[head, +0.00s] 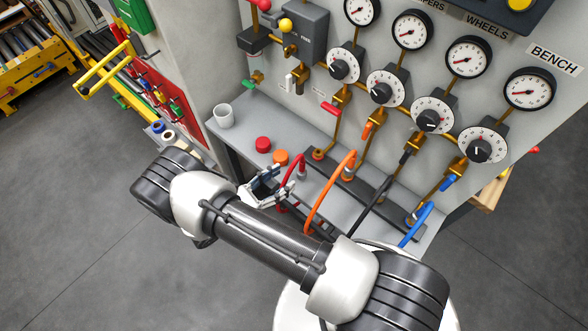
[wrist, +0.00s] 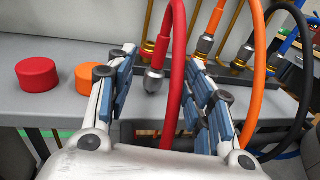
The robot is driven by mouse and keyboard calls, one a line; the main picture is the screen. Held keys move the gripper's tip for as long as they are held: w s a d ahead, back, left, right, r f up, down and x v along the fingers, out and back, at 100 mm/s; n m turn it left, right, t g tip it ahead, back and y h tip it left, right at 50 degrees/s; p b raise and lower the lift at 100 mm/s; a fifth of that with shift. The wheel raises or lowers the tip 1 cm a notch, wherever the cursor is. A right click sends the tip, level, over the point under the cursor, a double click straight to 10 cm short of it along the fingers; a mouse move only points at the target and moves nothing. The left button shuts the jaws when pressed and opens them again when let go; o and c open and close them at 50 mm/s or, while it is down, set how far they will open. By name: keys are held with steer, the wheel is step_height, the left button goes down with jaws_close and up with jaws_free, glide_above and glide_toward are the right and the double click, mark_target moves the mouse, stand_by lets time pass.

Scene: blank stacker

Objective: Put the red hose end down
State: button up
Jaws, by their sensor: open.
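The red hose end (wrist: 153,80) is a silver metal fitting on a red hose (wrist: 176,60) that arches up and bends back down. In the wrist view it hangs nose down between the open fingers of my gripper (wrist: 160,62), with a gap to the left finger. The hose's other leg runs close along the right finger pads; I cannot tell if they touch. The head view shows my gripper (head: 268,185) at the bench front, beside the red hose (head: 288,172). Whether the fitting rests on something is unclear.
A red cap (wrist: 37,75) and an orange cap (wrist: 90,77) sit on the grey bench (wrist: 30,107) to the left. An orange hose (head: 322,190), a black hose (head: 374,203) and a blue hose (head: 419,222) stand to the right. A white cup (head: 223,117) is at the bench's left end.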

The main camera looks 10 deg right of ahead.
steer(key=s+d+r+m+g+y, duration=0.1)
steer(key=d+r+m+g+y, duration=0.2)
steer(key=r, duration=0.5)
steer(key=s+d+r+m+g+y, duration=0.1)
steer(key=s+r+m+g+y, duration=0.15)
steer(key=r+m, duration=0.35)
steer(key=s+d+r+m+g+y, duration=0.15)
steer(key=r+m+g, duration=0.25)
steer(key=r, duration=0.5)
steer(key=s+d+r+m+t+y, duration=0.2)
steer(key=s+r+m+t+y, duration=0.5)
steer(key=s+r+m, duration=0.3)
step_height(320, 180, up, 2)
steer(key=shift+s+d+r+y, duration=0.25)
steer(key=shift+s+d+y, duration=0.15)
steer(key=shift+s+y, duration=0.7)
steer(key=shift+s+f, duration=0.1)
steer(key=shift+s, duration=0.05)
steer(key=shift+f+b, duration=0.55)
steer(key=shift+b, duration=0.1)
